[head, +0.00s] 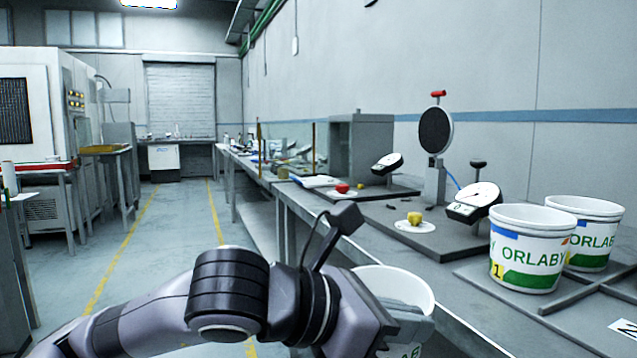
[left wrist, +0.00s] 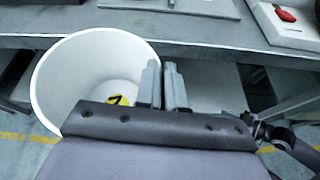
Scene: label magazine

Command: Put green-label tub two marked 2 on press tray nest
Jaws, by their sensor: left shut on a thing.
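A white tub (head: 398,287) is in my left gripper (head: 392,335) at the bottom centre of the head view, in front of the bench edge. In the left wrist view, the fingers (left wrist: 163,85) are shut at the right side of the open, empty-looking tub (left wrist: 75,75). A yellow patch with a dark mark shows inside it, partly covered by the gripper; I cannot read it surely. My right gripper is not in view. I cannot identify the press tray nest with certainty.
A green-label tub marked 1 (head: 526,250) and another ORLABY tub (head: 590,240) stand on a divided grey rack (head: 560,300) at right. Dial gauges (head: 474,203) and a base plate (head: 440,238) with a yellow knob stand on the bench. The aisle at left is clear.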

